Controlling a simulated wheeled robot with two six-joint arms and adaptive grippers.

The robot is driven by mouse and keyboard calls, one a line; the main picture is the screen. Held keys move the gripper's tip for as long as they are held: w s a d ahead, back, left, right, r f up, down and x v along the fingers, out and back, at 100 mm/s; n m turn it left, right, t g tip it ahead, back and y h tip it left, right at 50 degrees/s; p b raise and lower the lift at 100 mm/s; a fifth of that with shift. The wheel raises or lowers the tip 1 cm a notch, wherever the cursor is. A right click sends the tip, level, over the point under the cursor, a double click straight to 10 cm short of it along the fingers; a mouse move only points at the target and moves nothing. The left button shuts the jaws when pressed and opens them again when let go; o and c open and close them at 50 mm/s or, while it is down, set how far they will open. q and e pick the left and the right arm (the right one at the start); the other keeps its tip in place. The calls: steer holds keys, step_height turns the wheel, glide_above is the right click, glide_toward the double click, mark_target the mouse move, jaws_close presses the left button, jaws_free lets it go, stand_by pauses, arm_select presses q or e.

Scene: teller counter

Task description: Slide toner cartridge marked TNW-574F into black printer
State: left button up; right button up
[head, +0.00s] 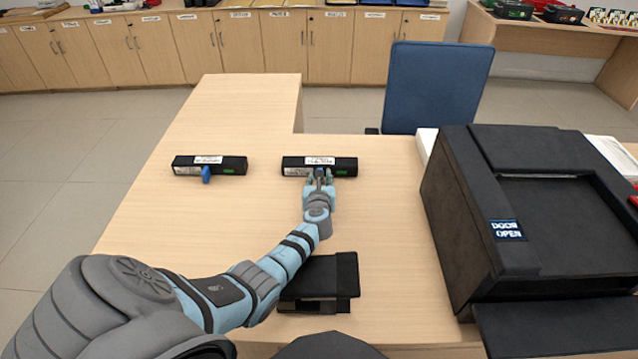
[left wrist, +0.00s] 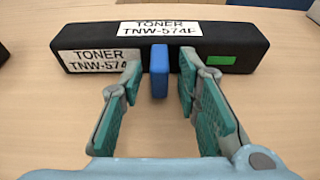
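A black toner cartridge (head: 345,168) lies on the counter in front of my left gripper. In the left wrist view the same cartridge (left wrist: 215,60) shows labels reading TONER TNW-574F, a green patch and a blue handle (left wrist: 159,70). My left gripper (head: 323,177) is open, its two green-padded fingers (left wrist: 158,88) on either side of the blue handle with gaps visible. A second black cartridge (head: 232,165) with a blue handle lies to the left; its label is too small to read. The black printer (head: 455,215) stands at the right with a sign reading DOOR OPEN. My right gripper is out of view.
A black flat device (head: 318,280) sits on the counter (head: 240,110) near its front edge, beside my left forearm. A blue chair (head: 437,85) stands behind. White paper (head: 427,145) lies by the printer. The counter between cartridges and printer is mostly clear.

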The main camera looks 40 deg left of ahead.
arm_select(q)
steer(key=shift+c, duration=0.2)
jaws_close()
steer(key=shift+r, duration=0.15)
